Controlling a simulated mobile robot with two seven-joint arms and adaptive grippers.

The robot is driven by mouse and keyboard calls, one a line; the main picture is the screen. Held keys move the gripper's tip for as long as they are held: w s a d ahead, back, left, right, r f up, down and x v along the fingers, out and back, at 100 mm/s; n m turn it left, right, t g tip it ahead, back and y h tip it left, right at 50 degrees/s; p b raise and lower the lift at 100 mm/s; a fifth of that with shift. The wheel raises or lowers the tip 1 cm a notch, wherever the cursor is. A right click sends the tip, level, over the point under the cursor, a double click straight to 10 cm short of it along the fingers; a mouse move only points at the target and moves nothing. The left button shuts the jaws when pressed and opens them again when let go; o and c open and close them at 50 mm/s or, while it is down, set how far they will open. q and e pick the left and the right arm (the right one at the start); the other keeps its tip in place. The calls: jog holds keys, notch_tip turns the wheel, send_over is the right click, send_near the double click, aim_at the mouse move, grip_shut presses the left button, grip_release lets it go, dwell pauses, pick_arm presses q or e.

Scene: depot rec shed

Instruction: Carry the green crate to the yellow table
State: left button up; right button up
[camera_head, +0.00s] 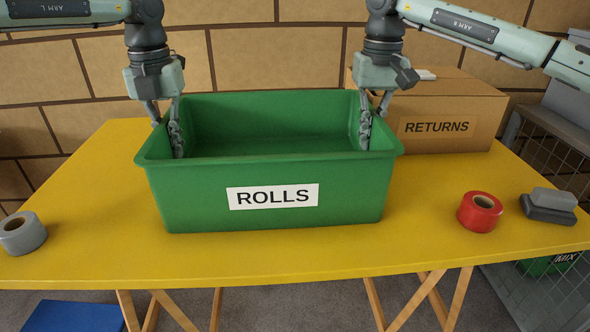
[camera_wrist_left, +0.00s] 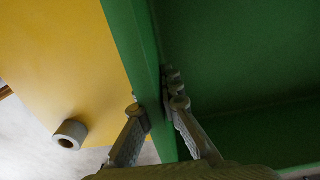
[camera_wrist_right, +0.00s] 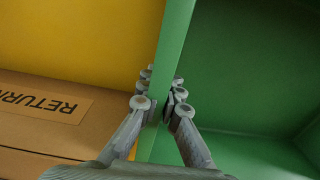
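The green crate (camera_head: 340,205), labelled ROLLS, stands upright on the yellow table (camera_head: 280,262), and its inside looks empty. My left gripper (camera_head: 165,125) straddles the crate's left wall, one finger inside and one outside. The left wrist view shows its fingers (camera_wrist_left: 157,105) closed against that wall (camera_wrist_left: 146,70). My right gripper (camera_head: 374,112) straddles the right wall the same way. In the right wrist view its fingers (camera_wrist_right: 161,90) pinch the wall (camera_wrist_right: 174,40) from both sides. The outer fingertips are partly hidden in the head view.
A cardboard RETURNS box (camera_head: 460,105) stands close behind the crate at right. A grey tape roll (camera_head: 22,234) lies at far left, a red roll (camera_head: 480,212) and a grey-black block (camera_head: 549,205) at right. The table's front strip is clear. A blue object (camera_head: 72,316) is on the floor.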

pick_arm(q)
jog(key=o, duration=0.5)
jog(key=shift+a, duration=0.1)
jog(key=shift+c, duration=0.2)
pick_arm(e)
jog(key=o, duration=0.5)
jog(key=shift+c, duration=0.2)
pick_arm(q)
jog(key=shift+r, duration=0.1)
notch_tip(320, 180, up, 12)
jog(key=shift+f, duration=0.1)
pick_arm(e)
jog(key=shift+r, duration=0.15)
notch_tip(320, 180, up, 12)
jog(key=shift+f, duration=0.1)
